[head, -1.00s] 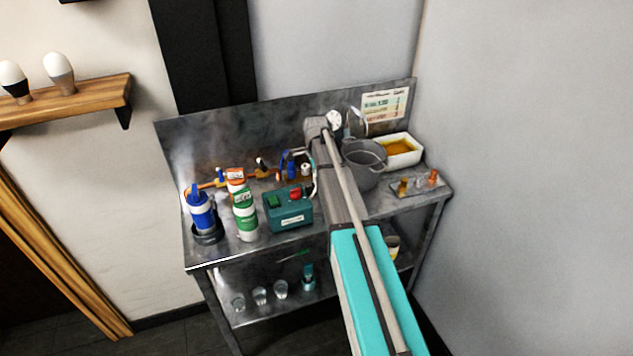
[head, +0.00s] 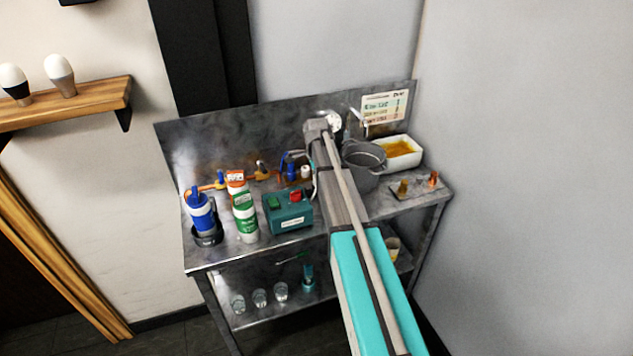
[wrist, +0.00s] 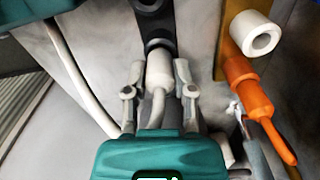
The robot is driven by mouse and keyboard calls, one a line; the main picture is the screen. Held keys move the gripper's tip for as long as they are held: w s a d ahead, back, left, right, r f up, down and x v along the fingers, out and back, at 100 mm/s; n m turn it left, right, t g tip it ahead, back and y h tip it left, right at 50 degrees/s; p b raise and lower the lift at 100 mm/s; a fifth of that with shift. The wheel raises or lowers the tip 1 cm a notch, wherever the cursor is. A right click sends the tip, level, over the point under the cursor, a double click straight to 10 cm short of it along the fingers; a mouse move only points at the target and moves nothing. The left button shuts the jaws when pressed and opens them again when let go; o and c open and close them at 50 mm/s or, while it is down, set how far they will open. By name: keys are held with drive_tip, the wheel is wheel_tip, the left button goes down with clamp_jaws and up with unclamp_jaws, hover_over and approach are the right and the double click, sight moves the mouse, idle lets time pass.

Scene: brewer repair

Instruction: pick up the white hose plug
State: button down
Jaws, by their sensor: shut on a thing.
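The white hose plug (wrist: 159,68) shows in the middle of the wrist view, with a thin white hose bending down from it. Its far end meets a dark round fitting (wrist: 157,45); I cannot tell whether it is seated in it or only touching. My gripper (wrist: 159,82) has one finger on each side of the plug and is shut on it. In the head view my arm covers the gripper and the plug.
A white ring-shaped part (wrist: 262,40) and an orange part (wrist: 250,90) lie close right of the gripper. In the head view, a teal box (head: 288,212), bottles (head: 243,212), a grey pot (head: 363,170) and a white tray (head: 416,154) crowd the metal bench (head: 235,258).

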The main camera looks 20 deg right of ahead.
drive_tip(key=shift+r, duration=0.15)
drive_tip(key=shift+r+p, duration=0.95)
drive_tip(key=shift+p, duration=0.15)
drive_tip(key=s+a+r+p, duration=0.2)
drive_tip(key=s+r+p, duration=0.8)
drive_tip(key=s, duration=0.3)
drive_tip(key=shift+s+a+r+p, duration=0.3)
drive_tip(key=shift+s+r+p, duration=0.1)
drive_tip(key=shift+r, duration=0.15)
drive_tip(key=shift+r+p, duration=1.9)
drive_tip(key=shift+p, duration=0.1)
drive_tip(key=shift+f, duration=0.15)
drive_tip(key=shift+f+b, duration=0.8)
drive_tip(key=shift+b, duration=0.1)
